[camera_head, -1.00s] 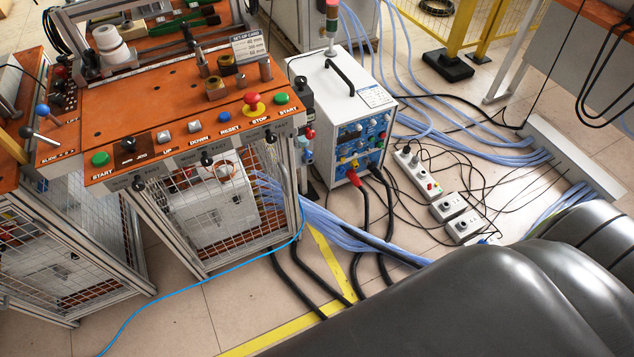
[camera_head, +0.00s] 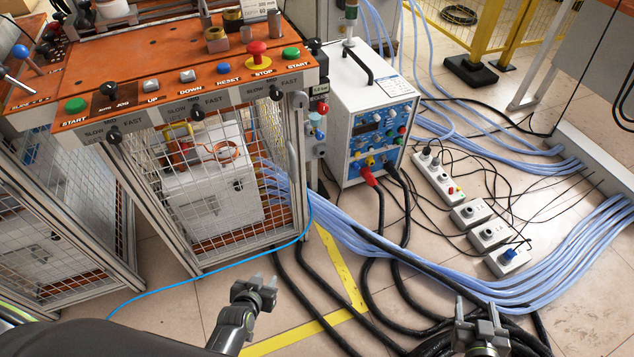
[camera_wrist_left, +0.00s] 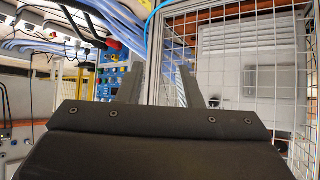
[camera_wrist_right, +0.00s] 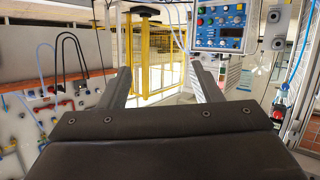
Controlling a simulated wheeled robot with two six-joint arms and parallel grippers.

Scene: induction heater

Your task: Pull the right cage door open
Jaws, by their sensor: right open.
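The right cage door (camera_head: 262,205) is a wire-mesh panel in a grey metal frame under the orange control bench. It looks shut, with a white box with a copper coil behind its mesh. A grey vertical bar like a handle (camera_head: 296,150) is at its right edge. The mesh also shows in the left wrist view (camera_wrist_left: 178,40). My left gripper (camera_head: 262,284) is open and empty, in front of the cage and apart from the door. My right gripper (camera_head: 481,322) is open and empty, further right over the black cables and away from the door.
A blue and white power unit (camera_head: 372,115) stands right of the cage. Blue hoses (camera_head: 400,268) and black cables run across the floor, with socket boxes (camera_head: 468,213) beyond. Another mesh cage (camera_head: 60,220) stands at left.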

